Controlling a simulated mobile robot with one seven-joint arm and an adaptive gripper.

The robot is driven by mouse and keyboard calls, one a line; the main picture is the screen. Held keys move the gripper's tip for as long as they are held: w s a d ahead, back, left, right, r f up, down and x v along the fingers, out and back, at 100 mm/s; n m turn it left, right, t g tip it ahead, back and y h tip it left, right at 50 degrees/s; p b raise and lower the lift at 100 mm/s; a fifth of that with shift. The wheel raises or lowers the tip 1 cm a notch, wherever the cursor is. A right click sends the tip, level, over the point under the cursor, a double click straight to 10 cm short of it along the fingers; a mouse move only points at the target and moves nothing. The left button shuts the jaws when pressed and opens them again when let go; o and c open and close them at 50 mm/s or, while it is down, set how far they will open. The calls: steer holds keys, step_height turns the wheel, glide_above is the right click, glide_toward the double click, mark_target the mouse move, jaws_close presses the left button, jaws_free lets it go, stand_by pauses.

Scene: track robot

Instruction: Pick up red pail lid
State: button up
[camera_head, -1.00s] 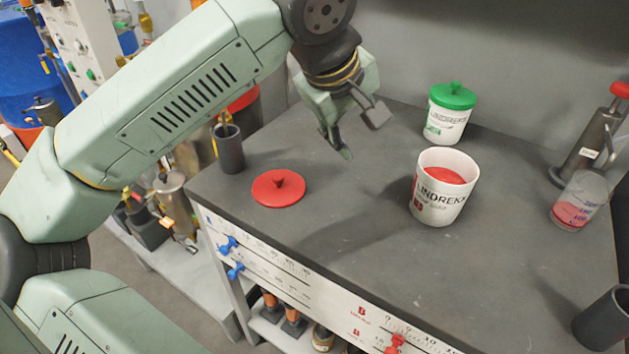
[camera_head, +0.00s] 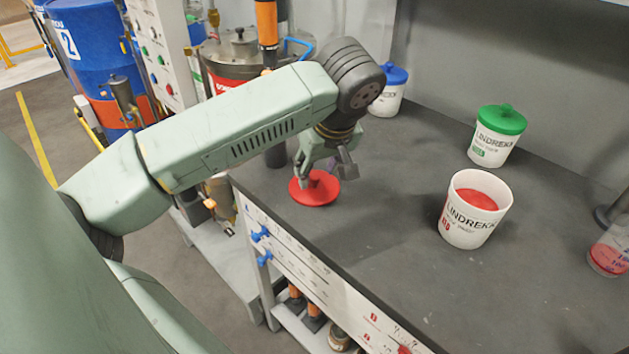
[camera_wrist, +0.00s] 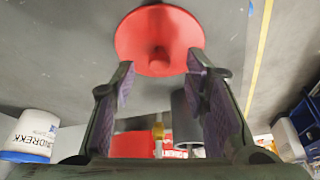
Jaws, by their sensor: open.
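The red pail lid (camera_head: 314,188) lies flat on the dark bench top near its left front edge, with its knob up. In the wrist view the lid (camera_wrist: 140,40) is at the top centre, its knob beyond and between the fingertips. My gripper (camera_head: 322,178) is just above the lid in the head view, and hides part of it. In the wrist view my gripper (camera_wrist: 160,68) is open, with nothing between its fingers. The open white pail (camera_head: 470,228) with red contents stands to the right on the bench.
A green-lidded pail (camera_head: 494,150) stands behind the open pail, and a blue-lidded pail (camera_head: 388,100) stands at the back left. A dark cylinder (camera_head: 276,155) is near the lid. A clear beaker (camera_head: 610,250) is at the right edge. The bench between lid and open pail is clear.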

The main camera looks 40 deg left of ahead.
mark_target(314, 182)
steer(key=shift+x, duration=1.4)
steer(key=shift+c, duration=0.2)
jaws_close()
